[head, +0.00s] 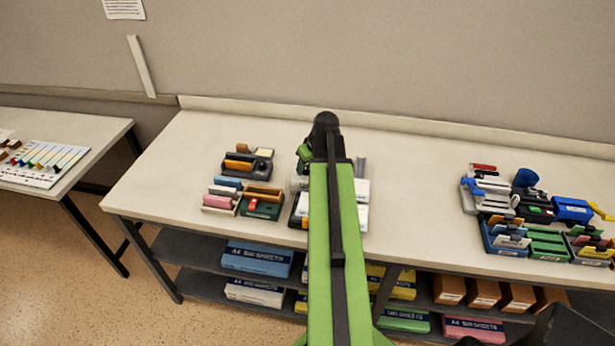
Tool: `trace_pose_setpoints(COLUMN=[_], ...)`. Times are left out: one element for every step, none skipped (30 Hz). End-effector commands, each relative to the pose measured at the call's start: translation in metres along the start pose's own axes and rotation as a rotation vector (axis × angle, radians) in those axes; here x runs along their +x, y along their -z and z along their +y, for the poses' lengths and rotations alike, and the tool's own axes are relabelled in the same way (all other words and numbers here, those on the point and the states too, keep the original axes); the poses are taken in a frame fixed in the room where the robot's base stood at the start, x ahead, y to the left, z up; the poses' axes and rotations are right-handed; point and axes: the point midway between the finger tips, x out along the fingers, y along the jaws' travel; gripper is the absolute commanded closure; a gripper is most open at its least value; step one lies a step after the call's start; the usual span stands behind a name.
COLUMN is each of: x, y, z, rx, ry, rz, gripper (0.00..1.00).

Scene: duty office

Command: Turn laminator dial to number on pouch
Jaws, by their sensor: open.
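My arm reaches up over the middle of the long table (420,175). My gripper (304,158), at its far end, is open. It is small and partly hidden behind the arm, and I cannot see anything between its jaws. Behind the arm lies a cluster of white and dark items (361,190), largely covered by it. I cannot tell whether the laminator is among them. No dial, pouch or printed number can be made out from here.
Left of my arm stand small desk items, among them a dark unit with an orange piece (238,165) and a green box (262,205). Trays and blue items (572,210) crowd the right. Paper packs (258,258) fill the shelf below. The table between arm and right group is clear.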

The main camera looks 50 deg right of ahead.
Motion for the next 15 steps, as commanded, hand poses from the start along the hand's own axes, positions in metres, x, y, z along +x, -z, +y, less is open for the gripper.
trace_pose_setpoints(x=[0.0069, 0.0071, 0.0068, 0.0062, 0.0056, 0.0050, 0.0049, 0.0048, 0.0048, 0.0048, 0.0047, 0.0047, 0.0047, 0.0047, 0.0047], y=[-0.0007, -0.0005, -0.0001, 0.0000, 0.0002, 0.0003, 0.0003, 0.0003, 0.0002, 0.0002, 0.0001, 0.0001, 0.0001, 0.0000, 0.0000], z=[0.0003, 0.0003, 0.0002, 0.0002, 0.0002, 0.0002, 0.0002, 0.0003, 0.0003, 0.0003, 0.0004, 0.0004, 0.0005, 0.0005, 0.0005], rx=[0.000, 0.000, 0.000, 0.000, 0.000, 0.000, 0.001, 0.001, 0.001, 0.001, 0.001, 0.001, 0.001, 0.001, 0.001], ry=[0.000, 0.000, 0.000, 0.000, 0.000, 0.000, 0.000, 0.000, 0.000, 0.000, 0.000, 0.000, 0.000, 0.000, 0.000], rz=[0.000, 0.000, 0.000, 0.000, 0.000, 0.000, 0.000, 0.000, 0.000, 0.000, 0.000, 0.000, 0.000, 0.000, 0.000], gripper=[0.52, 0.52, 0.52, 0.52, 0.52, 0.52, 0.52, 0.52, 0.53, 0.57, 0.61, 0.66, 0.70, 0.74, 0.79])
